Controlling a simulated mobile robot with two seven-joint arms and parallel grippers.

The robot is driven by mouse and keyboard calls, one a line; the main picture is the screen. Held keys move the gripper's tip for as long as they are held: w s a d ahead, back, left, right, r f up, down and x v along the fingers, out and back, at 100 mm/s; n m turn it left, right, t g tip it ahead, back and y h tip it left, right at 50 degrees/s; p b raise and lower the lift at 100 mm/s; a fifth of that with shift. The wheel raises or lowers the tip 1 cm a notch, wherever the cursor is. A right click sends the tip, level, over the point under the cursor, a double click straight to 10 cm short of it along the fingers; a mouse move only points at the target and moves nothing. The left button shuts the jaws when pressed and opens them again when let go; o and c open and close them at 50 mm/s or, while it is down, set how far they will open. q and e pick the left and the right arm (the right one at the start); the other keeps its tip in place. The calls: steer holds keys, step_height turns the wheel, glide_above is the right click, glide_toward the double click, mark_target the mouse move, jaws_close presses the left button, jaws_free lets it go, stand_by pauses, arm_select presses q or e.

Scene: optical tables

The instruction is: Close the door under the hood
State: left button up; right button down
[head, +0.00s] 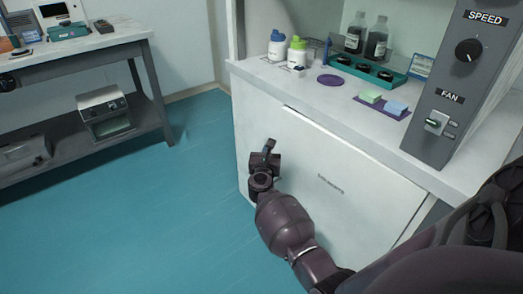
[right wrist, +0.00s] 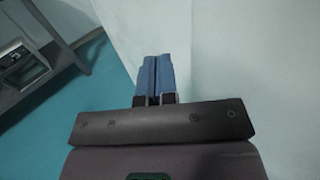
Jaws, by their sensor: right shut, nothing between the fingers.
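The door (head: 352,203) under the hood is a white panel with small dark lettering, below the worktop in the head view. A thin dark gap runs along part of its top edge, and a line runs down its right edge. I cannot tell whether it is fully flush. My right gripper (head: 269,147) is in front of the door's left part, close to its surface; contact cannot be told. In the right wrist view its blue fingers (right wrist: 156,76) are together and empty, with the pale panel (right wrist: 235,50) behind them. My left gripper is not in view.
The hood's worktop (head: 335,98) holds bottles, a teal rack (head: 368,70) and coloured blocks. A grey control panel (head: 462,80) with a knob and switch stands at right. A bench (head: 95,50) with devices stands at far left. The teal floor (head: 170,220) between is clear.

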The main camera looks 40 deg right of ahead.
steer(key=shift+d, duration=0.3)
steer(key=w+a, duration=0.1)
steer(key=a, duration=1.3)
steer(key=shift+w, duration=0.2)
steer(key=shift+r, duration=0.15)
